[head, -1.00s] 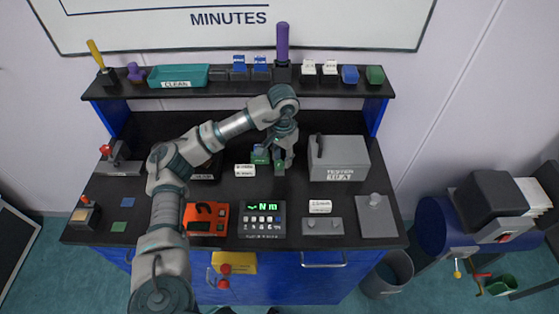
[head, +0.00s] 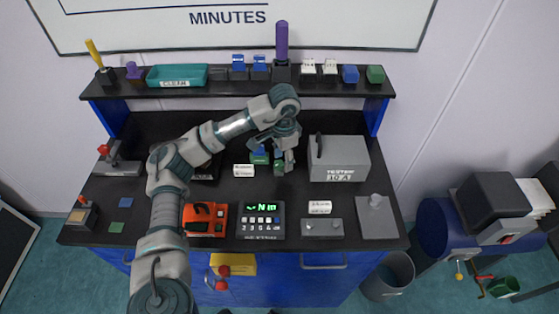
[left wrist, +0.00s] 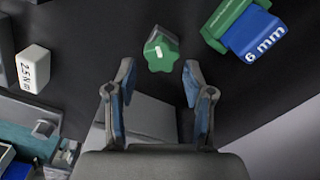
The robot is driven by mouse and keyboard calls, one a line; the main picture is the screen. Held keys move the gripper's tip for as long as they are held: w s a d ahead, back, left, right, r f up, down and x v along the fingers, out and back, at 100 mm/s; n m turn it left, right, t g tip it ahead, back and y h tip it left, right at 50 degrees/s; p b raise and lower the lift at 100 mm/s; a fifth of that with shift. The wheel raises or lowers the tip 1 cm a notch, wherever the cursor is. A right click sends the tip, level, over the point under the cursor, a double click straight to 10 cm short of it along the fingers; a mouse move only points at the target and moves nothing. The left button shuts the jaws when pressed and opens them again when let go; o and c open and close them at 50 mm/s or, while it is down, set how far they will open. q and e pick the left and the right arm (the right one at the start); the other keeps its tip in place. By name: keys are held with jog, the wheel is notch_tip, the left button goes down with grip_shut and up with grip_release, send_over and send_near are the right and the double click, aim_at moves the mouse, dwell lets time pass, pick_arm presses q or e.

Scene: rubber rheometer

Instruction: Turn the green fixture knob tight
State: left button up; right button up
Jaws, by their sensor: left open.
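The green fixture knob (left wrist: 160,54) is lobed, with a white mark on its top, and sits on a small grey base in the left wrist view. My left gripper (left wrist: 158,74) is open, its two blue-padded fingers apart. The knob lies just past the fingertips, roughly centred between them, and no finger appears to touch it. In the head view the left gripper (head: 283,158) reaches down at the middle of the bench, partly covering the knob (head: 279,168). My right gripper is in neither view.
A green and blue block marked 6 mm (left wrist: 250,30) lies beside the knob. A white block marked 2.5 N m (left wrist: 33,68) is on the other side. The grey tester box (head: 338,160) stands right of the gripper. A keypad display (head: 261,220) is in front.

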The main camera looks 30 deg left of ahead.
pick_arm(q)
jog(key=n, duration=0.2)
jog(key=n+p, duration=0.1)
jog(key=shift+w+a+n, duration=0.1)
jog(key=shift+a+n, duration=0.15)
jog(key=shift+n, duration=0.05)
jog(key=n, duration=0.2)
jog(key=n+p, duration=0.1)
jog(key=n, duration=0.2)
jog(key=shift+a, duration=0.35)
jog(key=n, duration=0.4)
jog(key=shift+a+p, duration=0.2)
jog(key=shift+p, duration=0.2)
jog(key=n, duration=0.4)
jog(key=n+p, duration=0.1)
jog(key=shift+s+a+n, duration=0.25)
jog(key=shift+s+n, duration=0.1)
jog(key=shift+n, duration=0.05)
grip_shut()
jog(key=m, duration=0.3)
jog(key=shift+w+d+f+m+b, duration=0.1)
jog(key=shift+w+d+m+b, duration=0.1)
jog(key=shift+m+b, duration=0.2)
jog(key=shift+o, duration=0.4)
grip_release()
